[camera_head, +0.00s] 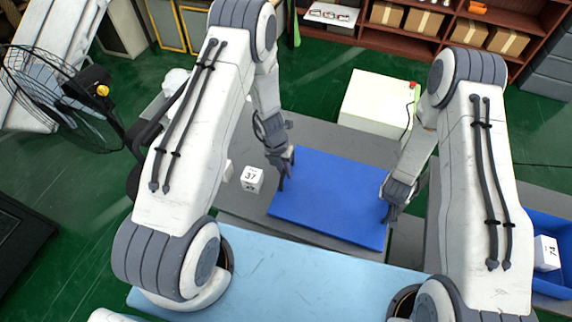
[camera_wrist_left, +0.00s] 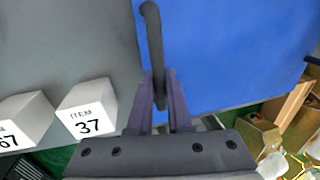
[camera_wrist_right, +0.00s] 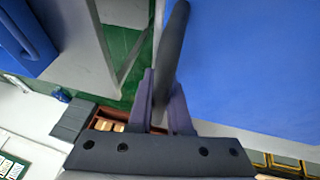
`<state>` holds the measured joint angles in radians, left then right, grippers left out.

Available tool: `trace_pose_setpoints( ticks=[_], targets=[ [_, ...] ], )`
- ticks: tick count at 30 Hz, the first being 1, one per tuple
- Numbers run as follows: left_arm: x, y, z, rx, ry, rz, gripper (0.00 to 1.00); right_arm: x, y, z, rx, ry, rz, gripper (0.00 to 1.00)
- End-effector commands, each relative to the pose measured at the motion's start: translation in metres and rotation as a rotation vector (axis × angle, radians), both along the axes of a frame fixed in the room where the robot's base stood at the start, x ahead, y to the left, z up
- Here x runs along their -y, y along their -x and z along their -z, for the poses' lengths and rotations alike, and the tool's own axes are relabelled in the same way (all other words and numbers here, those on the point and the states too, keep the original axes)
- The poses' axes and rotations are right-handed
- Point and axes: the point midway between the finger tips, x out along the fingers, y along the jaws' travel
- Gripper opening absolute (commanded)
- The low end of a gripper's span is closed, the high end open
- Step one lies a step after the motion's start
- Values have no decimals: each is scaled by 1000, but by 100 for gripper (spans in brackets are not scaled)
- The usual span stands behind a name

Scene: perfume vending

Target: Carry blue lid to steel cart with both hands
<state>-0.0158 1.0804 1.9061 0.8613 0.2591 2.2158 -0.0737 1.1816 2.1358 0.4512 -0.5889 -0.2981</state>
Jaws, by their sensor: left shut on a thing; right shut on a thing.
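The blue lid (camera_head: 330,195) is a flat blue panel in the middle of the head view, above or on a grey surface (camera_head: 245,205); I cannot tell if they touch. My left gripper (camera_head: 284,178) is shut on the dark handle at the lid's left edge. Its fingers (camera_wrist_left: 160,102) close around this handle (camera_wrist_left: 152,40) in the left wrist view. My right gripper (camera_head: 388,208) is shut on the dark handle at the right edge, and that handle (camera_wrist_right: 172,45) shows between its fingers in the right wrist view. I cannot tell which grey surface is the steel cart.
A white box marked 37 (camera_head: 252,179) stands left of the lid. A white machine (camera_head: 378,106) stands behind. A blue crate (camera_head: 556,292) with a box marked 74 (camera_head: 546,253) is at right. A light-blue surface (camera_head: 290,282) lies in front. A fan (camera_head: 60,95) stands at left.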

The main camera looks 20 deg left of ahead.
Motion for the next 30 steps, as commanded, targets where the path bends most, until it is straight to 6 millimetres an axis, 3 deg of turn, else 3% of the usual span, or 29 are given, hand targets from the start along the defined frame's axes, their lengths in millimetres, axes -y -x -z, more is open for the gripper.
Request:
trace_pose_setpoints(
  ticks=[1,2,3,4,17,30],
  targets=[
    [0,0,6,0,1,0,0,0,0,6,1,0,0,0],
    [0,0,4,0,0,0,25,0,0,4,1,0,-1,25],
    [0,0,3,0,0,0,40,0,0,3,0,-1,-1,40],
    [0,0,2,0,0,0,47,0,0,3,0,0,-1,47],
    [-1,-1,-6,2,1,0,47,0,0,2,0,0,0,47],
    [-19,-3,-90,4,-1,0,47,0,0,3,0,0,0,47]
  ],
)
